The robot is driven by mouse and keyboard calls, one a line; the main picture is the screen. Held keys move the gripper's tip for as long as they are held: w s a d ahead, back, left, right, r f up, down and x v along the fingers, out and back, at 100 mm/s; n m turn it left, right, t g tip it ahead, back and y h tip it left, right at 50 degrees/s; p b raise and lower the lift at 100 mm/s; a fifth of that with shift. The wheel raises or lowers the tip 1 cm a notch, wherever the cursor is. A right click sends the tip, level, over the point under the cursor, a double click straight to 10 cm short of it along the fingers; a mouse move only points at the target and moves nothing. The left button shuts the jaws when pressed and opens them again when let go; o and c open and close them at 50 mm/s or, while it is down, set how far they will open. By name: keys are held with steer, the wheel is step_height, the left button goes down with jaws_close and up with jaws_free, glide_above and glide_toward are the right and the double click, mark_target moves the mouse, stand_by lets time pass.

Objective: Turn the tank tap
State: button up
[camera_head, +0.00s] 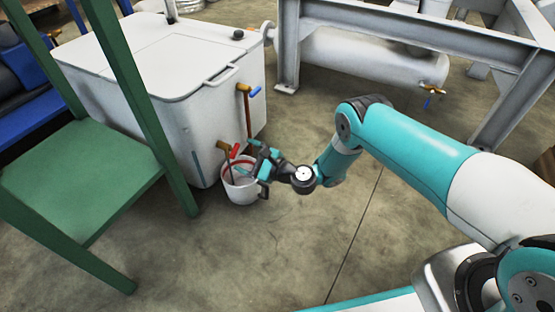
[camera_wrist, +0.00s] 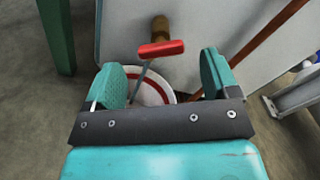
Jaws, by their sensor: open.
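The white tank (camera_head: 180,85) stands at the left in the head view. Low on its side is a brass tap with a red handle (camera_head: 235,151). In the wrist view the red handle (camera_wrist: 161,48) lies ahead of my fingers, near the middle, with the brass body (camera_wrist: 160,27) behind it. My gripper (camera_wrist: 165,85) is open, one teal finger on each side, and nothing is between the tips that I can see being touched. In the head view my gripper (camera_head: 262,160) is just right of the red handle. A white bucket (camera_head: 240,190) with a red ring stands below the tap.
A second brass tap with a blue handle (camera_head: 254,91) sits higher on the tank, with a copper pipe below it. A green frame (camera_head: 85,175) stands at the left. A grey metal frame (camera_head: 400,35) and cylinder stand at the back. The front floor is clear.

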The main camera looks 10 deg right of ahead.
steer(key=shift+s+d+r+p, duration=0.25)
steer(key=shift+s+d+p, duration=0.3)
steer(key=shift+p, duration=0.9)
steer(key=shift+s+d+r+p, duration=0.2)
steer(key=shift+s+d+p, duration=0.3)
steer(key=shift+p, duration=0.9)
steer(key=p+v, duration=0.8)
steer(key=shift+f+p, duration=0.4)
steer(key=shift+f, duration=0.05)
